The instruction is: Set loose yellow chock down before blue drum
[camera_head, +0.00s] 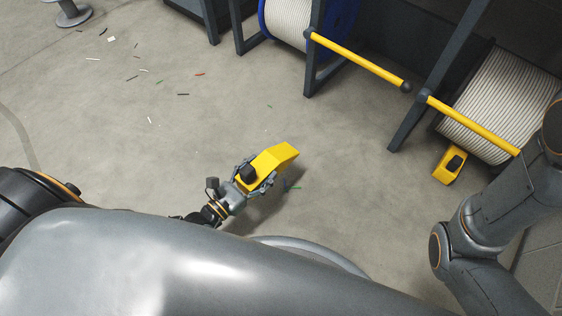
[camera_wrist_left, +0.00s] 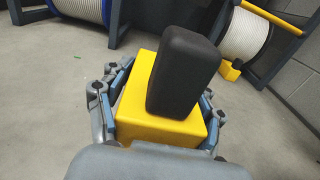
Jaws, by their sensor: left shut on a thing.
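A yellow chock (camera_head: 277,161) with a black grip block is held in my left gripper (camera_head: 256,178). In the left wrist view the chock (camera_wrist_left: 150,100) sits between the fingers (camera_wrist_left: 155,112), with the black block standing up on it. My left gripper is shut on the chock, which appears off the floor with a shadow beneath it. The blue drum (camera_head: 268,20), wound with pale cable, stands in a dark frame at the top of the head view. It also shows at the upper left of the left wrist view (camera_wrist_left: 88,10). My right gripper is not in view.
A second yellow chock (camera_head: 449,165) lies before another cable drum (camera_head: 500,100) at the right. Yellow bars (camera_head: 355,60) cross before the dark frames (camera_head: 313,75). Small scraps (camera_head: 160,82) litter the floor at upper left. The floor before the blue drum is largely clear.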

